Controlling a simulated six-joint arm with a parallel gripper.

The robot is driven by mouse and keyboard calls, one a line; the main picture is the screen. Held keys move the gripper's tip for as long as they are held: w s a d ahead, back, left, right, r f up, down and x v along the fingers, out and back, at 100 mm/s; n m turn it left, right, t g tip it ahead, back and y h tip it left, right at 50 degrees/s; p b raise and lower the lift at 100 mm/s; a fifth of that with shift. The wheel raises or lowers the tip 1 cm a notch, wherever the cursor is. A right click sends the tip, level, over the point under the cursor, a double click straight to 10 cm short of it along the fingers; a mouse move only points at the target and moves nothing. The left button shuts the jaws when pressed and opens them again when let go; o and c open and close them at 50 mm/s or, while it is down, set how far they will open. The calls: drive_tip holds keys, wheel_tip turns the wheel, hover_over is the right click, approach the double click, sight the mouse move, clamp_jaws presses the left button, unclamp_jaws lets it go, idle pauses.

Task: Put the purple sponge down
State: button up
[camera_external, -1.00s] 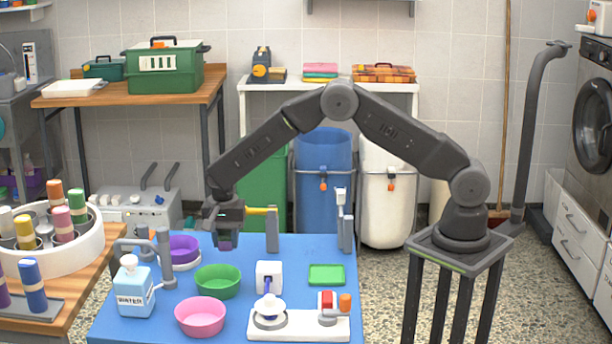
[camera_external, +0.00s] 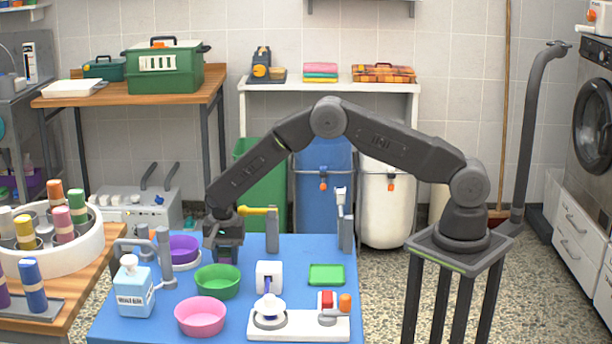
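My gripper (camera_external: 224,257) points down over the blue table, just behind the green bowl (camera_external: 218,283) and right of the purple bowl (camera_external: 184,249). Its fingertips are low, near the far rim of the green bowl; whether they are over the bowl or behind it I cannot tell. The purple sponge is not clearly visible now; it may be hidden by the fingers or the bowl rim. Whether the fingers are open or shut on it does not show.
A pink bowl (camera_external: 200,318), a soap bottle (camera_external: 134,287) and a grey tap-like stand (camera_external: 163,258) are close by. A post with a yellow bar (camera_external: 272,229) stands right of the gripper. A green tray (camera_external: 326,275) lies farther right. Bare blue table (camera_external: 300,250) lies between.

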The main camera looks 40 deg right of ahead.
sight(225, 251)
drive_tip(key=o, duration=0.4)
drive_tip(key=shift+c, duration=0.2)
drive_tip(key=shift+r, duration=0.15)
wheel_tip(225, 251, up, 12)
drive_tip(key=s+d+r+n+t+y, duration=0.1)
drive_tip(key=s+d+r+n, duration=0.15)
drive_tip(key=d+r, duration=0.7)
drive_tip(key=s+d+r+n+t, duration=0.1)
drive_tip(key=s+d+r, duration=0.2)
drive_tip(key=d+r, duration=0.6)
drive_tip(key=s+d+r+n+t+h, duration=0.1)
drive_tip(key=s+d+n+t, duration=0.2)
drive_tip(key=s+d, duration=1.3)
drive_tip(key=s+n, duration=0.2)
drive_tip(key=s, duration=0.2)
drive_tip(key=shift+s+d+t, duration=0.25)
drive_tip(key=shift+t, duration=0.05)
